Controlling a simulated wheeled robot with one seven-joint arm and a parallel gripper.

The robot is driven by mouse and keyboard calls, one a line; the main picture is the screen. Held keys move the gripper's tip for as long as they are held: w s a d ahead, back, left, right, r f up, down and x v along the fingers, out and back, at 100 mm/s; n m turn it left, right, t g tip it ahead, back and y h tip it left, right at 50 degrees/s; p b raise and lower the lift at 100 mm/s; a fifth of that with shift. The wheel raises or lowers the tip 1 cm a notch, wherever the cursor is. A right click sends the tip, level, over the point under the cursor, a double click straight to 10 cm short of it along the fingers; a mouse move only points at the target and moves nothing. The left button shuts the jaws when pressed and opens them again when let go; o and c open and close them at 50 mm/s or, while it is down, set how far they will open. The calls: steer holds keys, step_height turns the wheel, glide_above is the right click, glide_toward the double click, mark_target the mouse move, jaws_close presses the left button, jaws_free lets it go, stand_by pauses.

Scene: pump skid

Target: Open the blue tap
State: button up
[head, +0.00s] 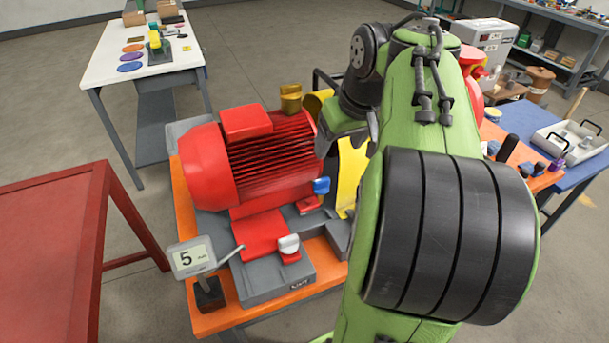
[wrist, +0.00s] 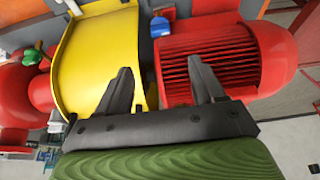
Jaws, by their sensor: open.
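The blue tap (head: 321,186) is a small blue handle beside the right end of the red motor, near the yellow guard. In the wrist view the blue tap (wrist: 160,27) shows beyond my fingers, between the yellow guard and the motor. My gripper (head: 347,138) is above the skid, behind and above the tap in the head view. In the wrist view my gripper (wrist: 159,66) has its two fingers apart with nothing between them. The fingers are apart from the tap.
The finned red motor (head: 270,150) and the yellow guard (head: 350,172) flank the tap. A white tap (head: 289,244) and a display reading 5 (head: 192,257) stand in front. A yellow fitting (head: 291,98) rises behind the motor. A red table (head: 50,240) stands left.

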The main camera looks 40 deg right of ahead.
mark_target(322, 179)
steer(key=b+x, duration=0.5)
steer(key=x, duration=1)
steer(key=shift+c, duration=0.5)
steer(key=c, duration=1)
